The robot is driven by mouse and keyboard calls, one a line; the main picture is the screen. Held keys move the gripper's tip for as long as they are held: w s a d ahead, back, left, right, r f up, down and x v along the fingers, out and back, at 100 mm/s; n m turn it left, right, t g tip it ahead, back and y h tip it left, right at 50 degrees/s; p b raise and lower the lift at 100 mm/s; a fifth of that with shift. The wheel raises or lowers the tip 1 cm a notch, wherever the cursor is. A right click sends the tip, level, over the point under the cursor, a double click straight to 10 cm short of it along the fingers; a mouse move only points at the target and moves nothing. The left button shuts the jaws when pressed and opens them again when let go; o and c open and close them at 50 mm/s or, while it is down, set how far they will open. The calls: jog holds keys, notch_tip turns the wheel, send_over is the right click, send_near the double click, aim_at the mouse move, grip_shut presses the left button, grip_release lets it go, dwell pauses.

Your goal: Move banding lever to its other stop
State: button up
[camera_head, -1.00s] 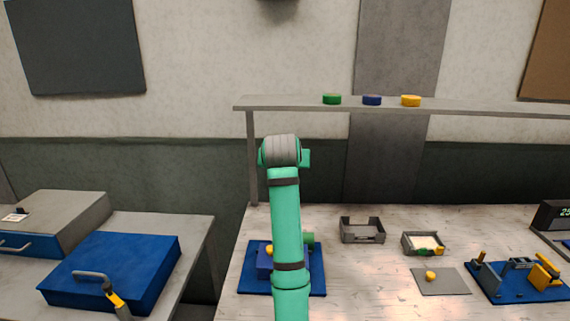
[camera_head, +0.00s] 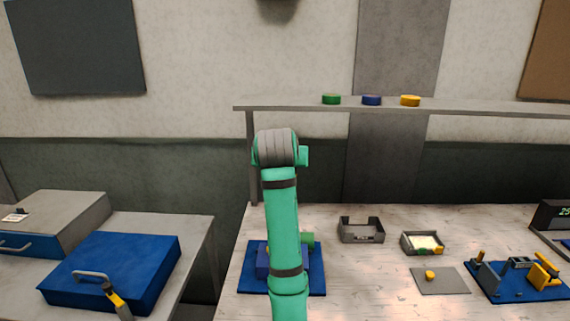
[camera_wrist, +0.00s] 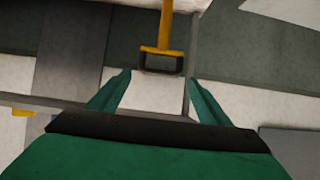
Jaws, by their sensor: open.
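My gripper (camera_wrist: 160,77) is open, with one green finger on each side of the view. The dark grip appears between and just beyond the fingertips; I cannot tell whether they touch it. In the head view my arm hides the gripper and most of a blue device (camera_head: 263,262) on a blue mat (camera_head: 250,285), where a small yellow part shows.
A shelf (camera_head: 450,106) with green, blue and yellow pucks stands behind. To the right are a grey tray (camera_head: 362,236), a small bin (camera_head: 420,250), a grey plate (camera_head: 450,285) and a blue fixture (camera_head: 510,292). A blue box (camera_head: 130,265) sits on the left table.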

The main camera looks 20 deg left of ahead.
jog(key=v, duration=0.4)
jog(key=shift+s+d+r, duration=0.25)
jog(key=shift+d, duration=0.05)
